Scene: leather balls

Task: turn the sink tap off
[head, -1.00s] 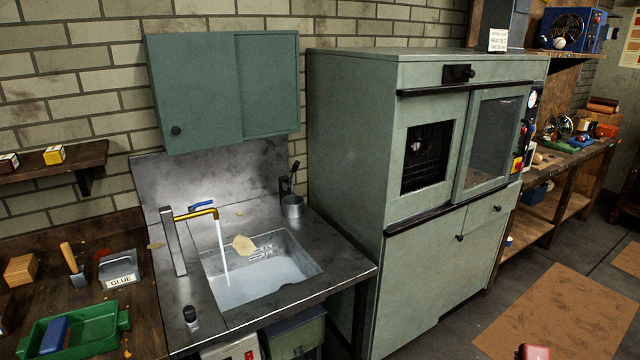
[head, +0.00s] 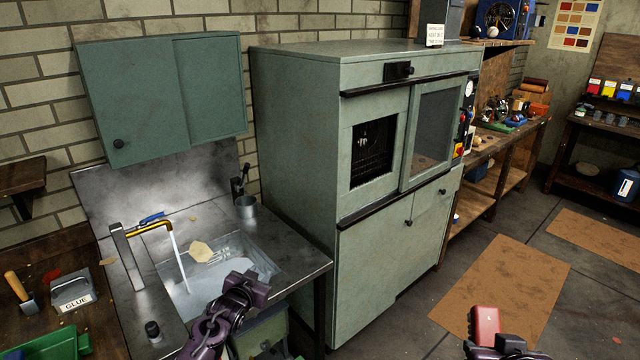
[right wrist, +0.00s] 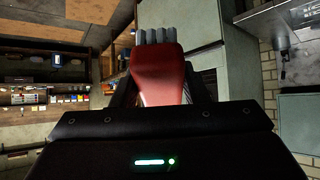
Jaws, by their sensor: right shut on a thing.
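The sink tap (head: 148,230) has a yellow spout and a blue lever (head: 152,217). White water (head: 180,262) runs from the spout into the steel sink basin (head: 262,266). My left gripper (head: 250,284) is over the front right part of the sink, apart from the tap; whether its fingers are parted is too small to tell. My right gripper (head: 492,346) is at the bottom edge of the head view, shut on a red thing (head: 485,325). In the right wrist view the red thing (right wrist: 160,72) sits between the fingers, with several grey prongs at its far end.
A green wall cabinet (head: 165,95) hangs above the sink. A tall green cabinet (head: 300,150) stands right of it. Open floor lies right.

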